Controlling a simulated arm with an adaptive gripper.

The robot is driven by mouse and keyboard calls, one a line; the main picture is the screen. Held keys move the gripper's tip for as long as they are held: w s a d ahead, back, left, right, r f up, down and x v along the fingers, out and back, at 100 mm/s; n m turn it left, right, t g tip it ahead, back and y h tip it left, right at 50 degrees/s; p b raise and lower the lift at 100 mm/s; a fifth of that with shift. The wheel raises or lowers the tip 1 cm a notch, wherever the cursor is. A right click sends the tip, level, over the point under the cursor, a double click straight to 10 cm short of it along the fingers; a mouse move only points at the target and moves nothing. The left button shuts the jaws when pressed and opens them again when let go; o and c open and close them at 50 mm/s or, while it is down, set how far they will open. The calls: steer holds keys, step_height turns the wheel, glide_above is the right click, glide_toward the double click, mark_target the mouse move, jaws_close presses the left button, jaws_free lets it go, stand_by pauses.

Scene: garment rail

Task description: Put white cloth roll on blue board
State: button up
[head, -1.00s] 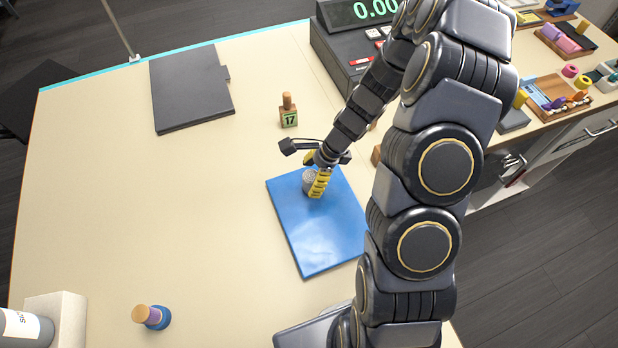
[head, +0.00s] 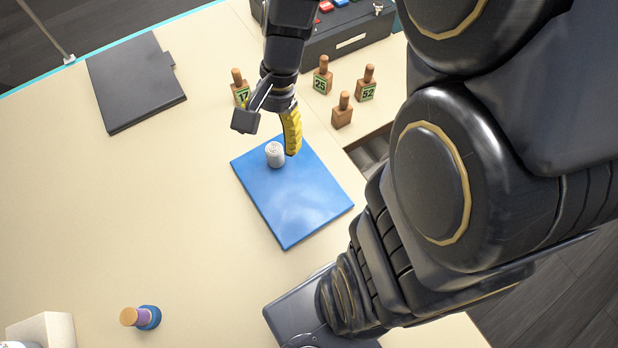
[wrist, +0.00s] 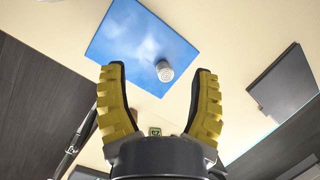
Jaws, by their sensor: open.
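The white cloth roll (head: 275,154) stands upright on the blue board (head: 300,205), near its far edge. It also shows in the wrist view (wrist: 165,71), on the blue board (wrist: 130,45) by its edge, beyond and between the fingertips. My gripper (head: 268,137) is above the far end of the board, close to the roll in the head view. In the wrist view my gripper (wrist: 158,70) has its two yellow fingers spread wide with nothing between them. The roll stands apart from the fingers.
Wooden stamps with number tags (head: 323,76) stand behind the board, near a dark register (head: 345,40). A dark flat panel (head: 135,80) lies at the back left. A blue and purple bottle-like item (head: 142,317) is at the front left. The table's left middle is clear.

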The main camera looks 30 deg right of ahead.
steer(key=s+r+n+h, duration=0.1)
steer(key=s+r+n, duration=0.2)
steer(key=s+n, duration=0.2)
steer(key=s+r+n+h, duration=0.2)
steer(key=s+r+n, duration=0.1)
steer(key=s+n, duration=0.3)
steer(key=s+a, duration=0.1)
steer(key=s, duration=0.1)
steer(key=shift+s+r+g+h, duration=0.3)
steer(key=shift+s+g, duration=0.1)
